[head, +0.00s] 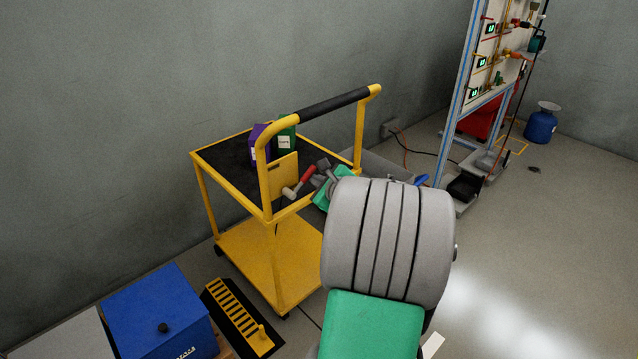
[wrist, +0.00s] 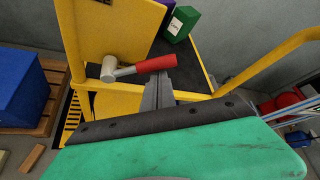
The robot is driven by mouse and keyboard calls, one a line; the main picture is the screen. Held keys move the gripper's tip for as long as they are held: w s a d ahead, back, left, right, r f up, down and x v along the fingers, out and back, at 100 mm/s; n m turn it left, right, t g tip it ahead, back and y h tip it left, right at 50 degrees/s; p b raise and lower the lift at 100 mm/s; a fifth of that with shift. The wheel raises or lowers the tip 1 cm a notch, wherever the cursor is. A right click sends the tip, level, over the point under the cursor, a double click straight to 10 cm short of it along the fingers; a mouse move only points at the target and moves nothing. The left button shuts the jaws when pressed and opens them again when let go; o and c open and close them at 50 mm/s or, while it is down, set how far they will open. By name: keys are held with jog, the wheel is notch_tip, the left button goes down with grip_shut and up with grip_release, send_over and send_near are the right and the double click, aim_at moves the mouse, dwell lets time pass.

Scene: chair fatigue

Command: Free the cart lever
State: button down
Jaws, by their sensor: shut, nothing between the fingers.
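The yellow cart (head: 270,262) has a black top and a raised push handle (head: 335,103). A mallet-like piece with a red grip (head: 308,174) and a pale, blunt head (head: 289,193) is at the cart's near edge, beside an upright yellow plate (head: 283,176). In the wrist view the red grip (wrist: 156,64) and pale head (wrist: 110,68) lie across that edge. I cannot tell whether this piece is the lever. My gripper (wrist: 160,80) is shut and empty, its tips just below the red grip; contact is unclear. In the head view my arm partly hides the cart's right side.
A purple box (head: 260,144) and a green box (head: 284,133) stand on the cart top. A blue box (head: 158,308) and a black-and-yellow slotted floor piece (head: 238,318) are at the lower left. A panel rack (head: 466,75) stands back right. Floor at right is open.

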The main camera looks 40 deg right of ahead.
aim_at(307, 173)
jog(key=shift+a+r+n+h, duration=0.15)
jog(key=shift+r+n+h, duration=0.15)
jog(key=shift+n, duration=0.1)
dwell(0.3)
jog(key=a+r+n+h+b, duration=0.1)
jog(key=a+n+t+h+b, duration=0.1)
jog(key=n+b, duration=0.1)
jog(key=shift+a+r, duration=0.1)
jog(key=shift+r, duration=0.3)
jog(key=a+n+t+h+b, duration=0.1)
jog(key=n+b, duration=0.1)
jog(key=a+r+n+t+h+b, duration=0.1)
jog(key=b, duration=0.1)
jog(key=shift+a+r+n+b, duration=0.1)
jog(key=shift+a+n+b, duration=0.25)
jog(key=shift+n, duration=0.05)
jog(key=shift+s+a+r+b, duration=0.1)
jog(key=shift+a+r+b, duration=0.2)
jog(key=shift+a, duration=0.15)
jog(key=shift+a, duration=0.1)
